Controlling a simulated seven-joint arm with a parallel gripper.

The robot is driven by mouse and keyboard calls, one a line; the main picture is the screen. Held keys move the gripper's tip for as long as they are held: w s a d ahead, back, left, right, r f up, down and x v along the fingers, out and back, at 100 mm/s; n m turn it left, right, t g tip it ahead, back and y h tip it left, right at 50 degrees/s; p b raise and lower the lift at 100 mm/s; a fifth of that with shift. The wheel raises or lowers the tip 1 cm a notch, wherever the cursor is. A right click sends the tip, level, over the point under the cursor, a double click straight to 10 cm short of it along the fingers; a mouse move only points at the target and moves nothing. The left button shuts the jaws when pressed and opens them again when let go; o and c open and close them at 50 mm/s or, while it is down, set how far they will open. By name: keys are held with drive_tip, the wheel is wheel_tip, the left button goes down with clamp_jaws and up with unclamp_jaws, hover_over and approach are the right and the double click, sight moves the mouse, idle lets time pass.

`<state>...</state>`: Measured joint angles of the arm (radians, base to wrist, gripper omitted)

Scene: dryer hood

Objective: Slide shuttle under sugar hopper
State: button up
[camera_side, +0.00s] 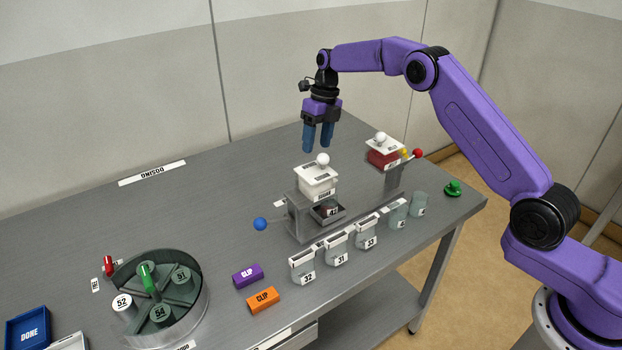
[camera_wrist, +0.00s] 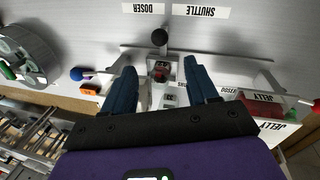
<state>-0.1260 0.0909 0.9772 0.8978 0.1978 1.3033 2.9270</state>
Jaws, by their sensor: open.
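The white sugar hopper (camera_side: 317,182), with a white ball on its lid, stands on a grey frame near the middle of the table; its label is too small to read. The shuttle (camera_side: 340,216) looks like the small grey tray under and in front of it, holding a dark numbered cup (camera_side: 327,208). The cup also shows between my fingers in the wrist view (camera_wrist: 161,72). A black knob (camera_wrist: 159,37) stands beyond it, near a "SHUTTLE" label. My gripper (camera_side: 317,149) is open and empty, pointing down above the hopper, apart from it.
A red-and-white jelly hopper (camera_side: 384,157) stands to the right. A blue ball handle (camera_side: 261,224) sticks out left. Several numbered cups (camera_side: 336,250) line the front.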

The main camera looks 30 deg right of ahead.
drive_tip(key=f, duration=0.3)
drive_tip(key=a+f, duration=0.1)
drive_tip(key=f, duration=0.3)
drive_tip(key=a+f, duration=0.1)
drive_tip(key=f, duration=0.3)
drive_tip(key=shift+s+a+f, duration=0.15)
drive_tip(key=shift+s, duration=0.1)
drive_tip(key=shift+c, duration=0.3)
drive_tip(key=shift+a, duration=0.1)
clamp_jaws()
